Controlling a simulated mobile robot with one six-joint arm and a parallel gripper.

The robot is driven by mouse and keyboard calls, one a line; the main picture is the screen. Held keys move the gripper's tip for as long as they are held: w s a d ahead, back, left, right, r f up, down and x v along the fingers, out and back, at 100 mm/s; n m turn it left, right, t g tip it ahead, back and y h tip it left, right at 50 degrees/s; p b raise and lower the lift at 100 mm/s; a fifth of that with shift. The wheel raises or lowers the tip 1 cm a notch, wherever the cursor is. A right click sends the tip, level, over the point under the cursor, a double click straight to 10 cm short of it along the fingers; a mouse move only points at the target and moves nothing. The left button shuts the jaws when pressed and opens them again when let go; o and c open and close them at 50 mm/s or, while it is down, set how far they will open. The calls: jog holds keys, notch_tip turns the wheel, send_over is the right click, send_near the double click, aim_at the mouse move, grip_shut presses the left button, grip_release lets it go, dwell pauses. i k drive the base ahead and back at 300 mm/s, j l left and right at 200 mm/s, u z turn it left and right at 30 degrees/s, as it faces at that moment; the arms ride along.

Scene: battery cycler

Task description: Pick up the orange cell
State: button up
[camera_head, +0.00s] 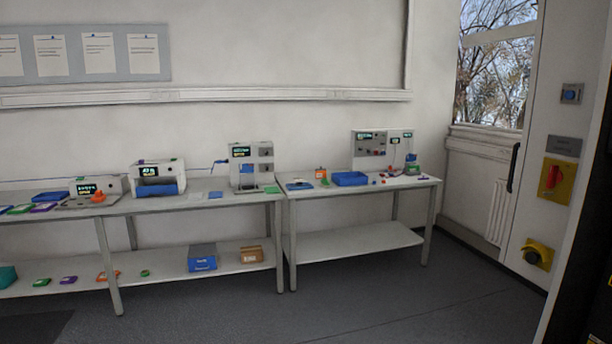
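Several small orange things show, and at this distance I cannot tell which is the orange cell. One orange item (320,173) stands on the right bench, just left of a blue tray. A rounded orange item (98,197) sits at the front of a grey instrument on the left bench. A flat orange item (108,275) lies on the lower shelf of the left bench. My gripper is not in view.
The right bench (360,240) carries a blue tray (350,179) and a panel instrument (371,148). The left bench (230,203) holds several instruments. A blue bin (202,264) and a brown box (252,254) are on its shelf. The floor (380,305) in front is clear.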

aim_at(319, 175)
jog(key=k+l+z, duration=0.1)
jog(key=z, duration=0.4)
jog(key=l+z, duration=0.15)
jog(key=z, duration=0.35)
jog(key=k+l+z, duration=0.1)
jog(key=z, duration=0.4)
jog(key=i+j+u, duration=1)
jog(key=i, duration=0.2)
jog(key=i+j+u, duration=0.25)
jog(key=i, duration=1.3)
jog(key=i+u, duration=0.3)
jog(key=i, duration=1.25)
jog(key=i+l+u, duration=0.1)
jog(key=i+u, duration=0.15)
jog(key=i, duration=0.35)
jog(key=i+l+u, duration=0.25)
jog(key=i, duration=0.35)
jog(key=i+l+u, duration=0.2)
jog(key=i, duration=0.4)
jog(key=i+l+u, duration=0.25)
jog(key=i+l, duration=0.25)
jog(key=i, duration=0.05)
